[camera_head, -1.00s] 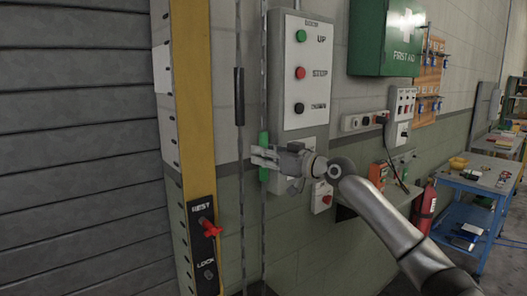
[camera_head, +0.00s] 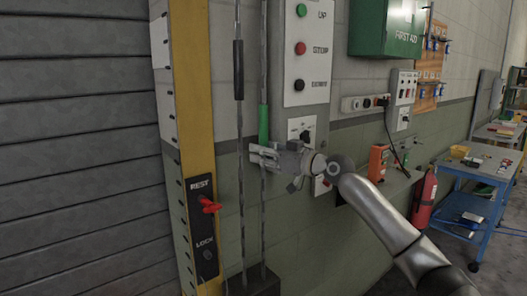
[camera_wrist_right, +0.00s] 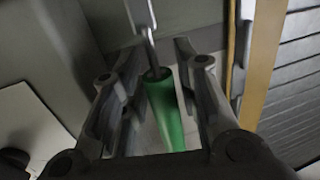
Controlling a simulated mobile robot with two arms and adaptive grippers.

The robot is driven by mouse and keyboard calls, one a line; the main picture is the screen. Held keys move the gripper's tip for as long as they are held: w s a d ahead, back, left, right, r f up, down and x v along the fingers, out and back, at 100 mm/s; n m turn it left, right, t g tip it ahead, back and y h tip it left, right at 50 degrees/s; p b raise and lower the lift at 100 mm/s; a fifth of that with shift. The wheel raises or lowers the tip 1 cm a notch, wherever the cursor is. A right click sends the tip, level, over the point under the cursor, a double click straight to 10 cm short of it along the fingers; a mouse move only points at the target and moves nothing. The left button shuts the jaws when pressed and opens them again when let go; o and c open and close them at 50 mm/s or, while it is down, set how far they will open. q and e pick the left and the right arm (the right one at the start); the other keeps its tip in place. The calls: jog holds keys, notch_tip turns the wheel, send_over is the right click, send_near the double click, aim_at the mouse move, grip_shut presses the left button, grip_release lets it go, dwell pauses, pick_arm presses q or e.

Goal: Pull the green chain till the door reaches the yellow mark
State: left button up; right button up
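The green sleeve (camera_head: 264,124) is on the right of two hanging chains (camera_head: 263,210) in the head view. My right gripper (camera_head: 262,155) is at that chain, just below the sleeve's visible part. In the right wrist view its fingers (camera_wrist_right: 160,75) stand apart, with the green sleeve (camera_wrist_right: 166,115) between them and gaps beside it. Chain links (camera_wrist_right: 143,20) run on from the sleeve's end. The grey slatted door (camera_head: 75,150) fills the left; its lower edge is out of view. I cannot make out a separate yellow mark. My left gripper is not in view.
A yellow post (camera_head: 192,80) with a ticked white strip stands beside the door. It carries a REST/LOCK plate with a red lever (camera_head: 208,204). A black sleeve (camera_head: 238,70) is on the left chain. A button panel (camera_head: 305,65) is behind the right chain.

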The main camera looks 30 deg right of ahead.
jog(key=shift+o, duration=0.8)
jog(key=shift+r, duration=0.2)
jog(key=v, duration=1.2)
jog(key=shift+d, duration=0.1)
